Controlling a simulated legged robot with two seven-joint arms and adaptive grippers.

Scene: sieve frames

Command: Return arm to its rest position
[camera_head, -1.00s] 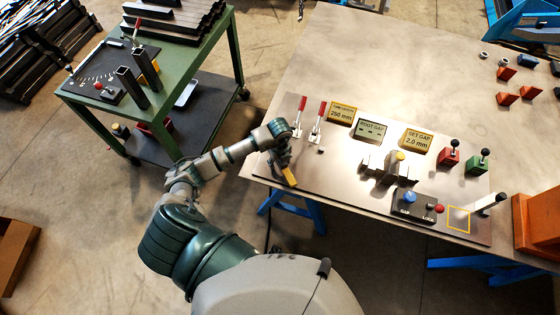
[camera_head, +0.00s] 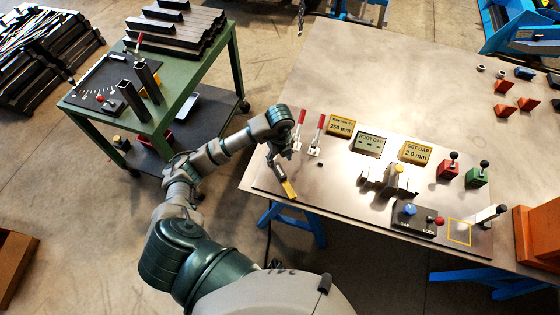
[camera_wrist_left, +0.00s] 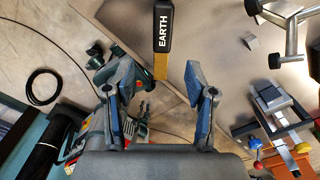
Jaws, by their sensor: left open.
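My left arm comes in from the lower left of the head view and bends over the left edge of the table. My left gripper (camera_head: 282,153) hangs beside the red-handled clamps and is small and partly hidden by its own wrist. In the left wrist view, the gripper (camera_wrist_left: 160,92) is open, its two blue-grey fingers well apart with nothing between them. A black piece marked EARTH with a brass end (camera_wrist_left: 162,65) lies beyond the fingertips. Its brass end (camera_head: 289,190) also shows at the table's front left edge. My right gripper is not in view.
The table (camera_head: 350,70) holds two red-handled clamps (camera_head: 318,134), yellow signs (camera_head: 341,126), a central fixture (camera_head: 388,181), a button box (camera_head: 418,219) and red and green levers. A green cart (camera_head: 190,108) with dark tubes stands at left. Open floor lies between.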

